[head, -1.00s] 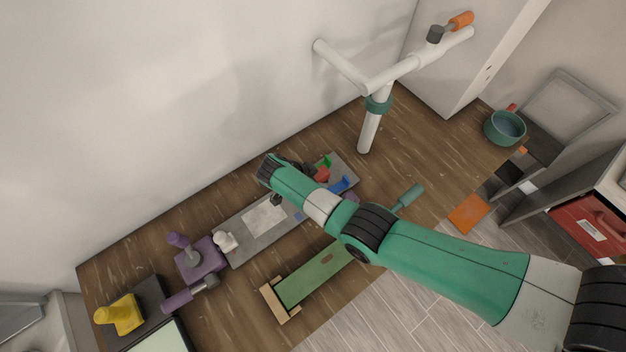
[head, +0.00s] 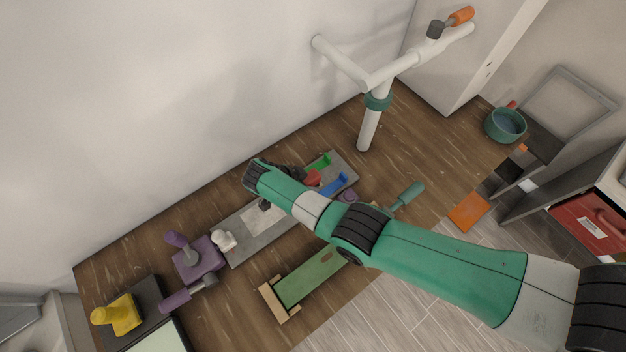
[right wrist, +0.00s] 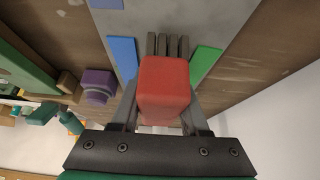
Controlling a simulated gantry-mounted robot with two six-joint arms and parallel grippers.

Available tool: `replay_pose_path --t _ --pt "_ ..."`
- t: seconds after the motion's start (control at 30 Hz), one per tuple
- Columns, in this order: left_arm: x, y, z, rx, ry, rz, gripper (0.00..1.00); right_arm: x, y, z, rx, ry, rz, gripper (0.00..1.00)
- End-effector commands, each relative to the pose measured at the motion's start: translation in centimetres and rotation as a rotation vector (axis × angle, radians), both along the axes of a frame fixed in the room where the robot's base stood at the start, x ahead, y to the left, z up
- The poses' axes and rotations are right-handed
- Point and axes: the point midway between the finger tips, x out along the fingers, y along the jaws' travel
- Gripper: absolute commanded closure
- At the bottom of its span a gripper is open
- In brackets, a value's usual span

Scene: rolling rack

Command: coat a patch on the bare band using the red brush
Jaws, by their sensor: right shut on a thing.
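The red brush (right wrist: 164,88) fills the middle of the right wrist view, its block-like end toward the camera. My right gripper (right wrist: 163,105) is shut on it, one grey finger on each side. In the head view the red brush (head: 313,178) shows between a blue piece (head: 335,185) and a green piece (head: 319,163). It is over the far end of the long grey board (head: 245,243). A pale patch (head: 262,217) lies mid-board, partly behind my arm. I cannot tell which part is the bare band. My left gripper is not in view.
A purple stand (head: 198,258) and a white piece (head: 224,240) are by the board's near end. A green tray (head: 312,275) lies in front of the board. A white post (head: 369,130) stands behind. A teal pot (head: 505,125) is at right.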

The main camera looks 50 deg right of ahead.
Motion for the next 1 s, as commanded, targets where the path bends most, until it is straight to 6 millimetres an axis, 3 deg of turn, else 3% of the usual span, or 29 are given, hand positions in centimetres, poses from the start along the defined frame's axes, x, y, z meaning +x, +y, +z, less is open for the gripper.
replay_pose_path --t 0.37,0.73,1.0 --pt "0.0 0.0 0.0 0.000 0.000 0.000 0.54 0.0 0.1 0.1 0.000 -0.001 -0.001 1.00" --pt "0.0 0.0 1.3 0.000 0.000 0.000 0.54 -0.4 -1.6 0.2 -0.001 0.001 -0.001 1.00" --pt "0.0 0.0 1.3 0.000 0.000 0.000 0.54 -0.4 -1.8 0.0 -0.001 0.000 0.000 1.00"
